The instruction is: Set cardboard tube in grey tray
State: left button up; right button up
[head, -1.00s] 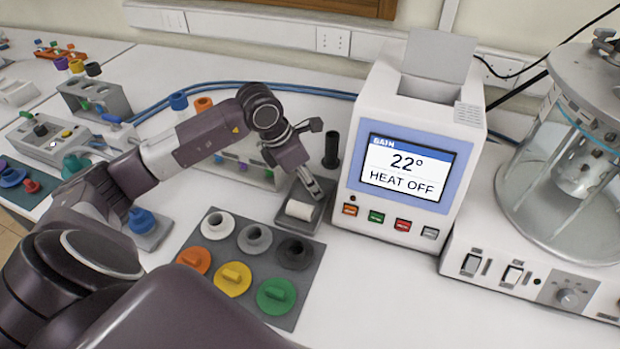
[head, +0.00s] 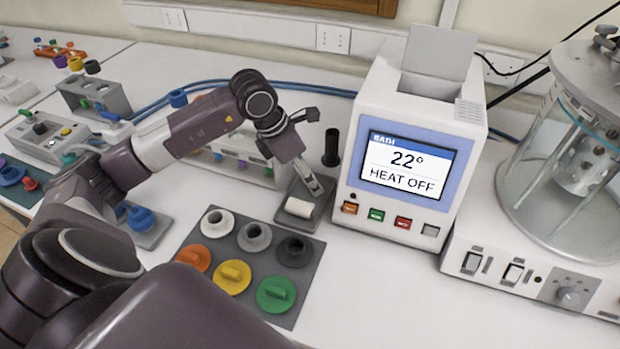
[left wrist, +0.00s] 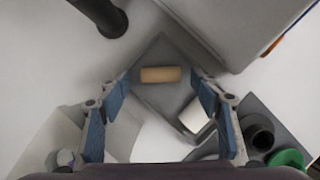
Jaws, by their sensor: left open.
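The tan cardboard tube (left wrist: 160,74) lies on its side in the grey tray (left wrist: 152,52), in the left wrist view. A white cylinder (left wrist: 194,115) lies in the same tray, nearer my right finger. My left gripper (left wrist: 163,88) is open, with its fingers apart on either side of the tube and nothing held between them. In the head view my left gripper (head: 314,186) is over the grey tray (head: 286,218). The white cylinder (head: 299,208) shows there, while the tube cannot be made out behind the gripper. My right gripper is not in view.
A dark upright cylinder (head: 332,148) stands behind the tray. The white heating unit (head: 408,112) is close to its right. A grey holder (head: 224,222) with several coloured caps is in front. A grey rack (head: 262,172) stands left of the tray.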

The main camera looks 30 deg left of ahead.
pick_arm(q)
jog(key=b+v, duration=0.1)
jog(key=v, duration=0.9)
jog(key=shift+s, duration=0.1)
